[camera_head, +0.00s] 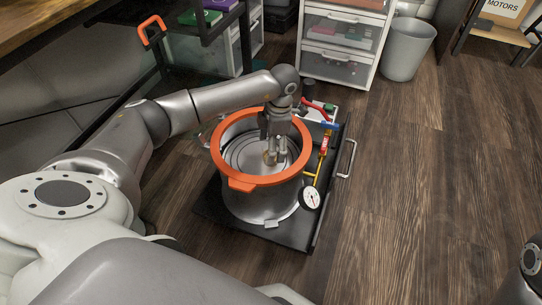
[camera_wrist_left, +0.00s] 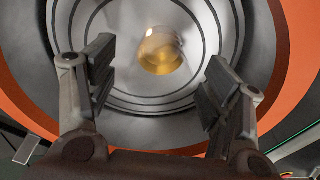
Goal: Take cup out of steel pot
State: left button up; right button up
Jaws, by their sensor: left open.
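The steel pot (camera_head: 262,205) has an orange rim and stands on a dark platform. Its inside (camera_wrist_left: 110,115) fills most of the left wrist view. A small golden, partly see-through cup (camera_wrist_left: 161,50) is inside the pot, near the middle of the ringed bottom. In the head view only a bit of the cup (camera_head: 269,157) shows beside my fingers. My left gripper (camera_head: 279,155) reaches down over the pot opening. In the left wrist view its fingers (camera_wrist_left: 158,85) are spread apart and empty, with the cup beyond them and between their lines. My right gripper is not in view.
The dark platform (camera_head: 222,205) carries the pot, a pressure gauge (camera_head: 311,197) and a red-yellow tool (camera_head: 322,150) close on the pot's right. A metal handle (camera_head: 347,158) is at its right edge. A grey bin (camera_head: 407,50) and drawers (camera_head: 340,45) stand behind. Wooden floor on the right is clear.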

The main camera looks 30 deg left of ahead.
pick_arm(q)
notch_tip(320, 180, down, 2)
jog(key=shift+s+f+b, duration=0.1)
jog(key=shift+b, duration=0.3)
jog(key=shift+c, duration=0.4)
jog(key=c, duration=1)
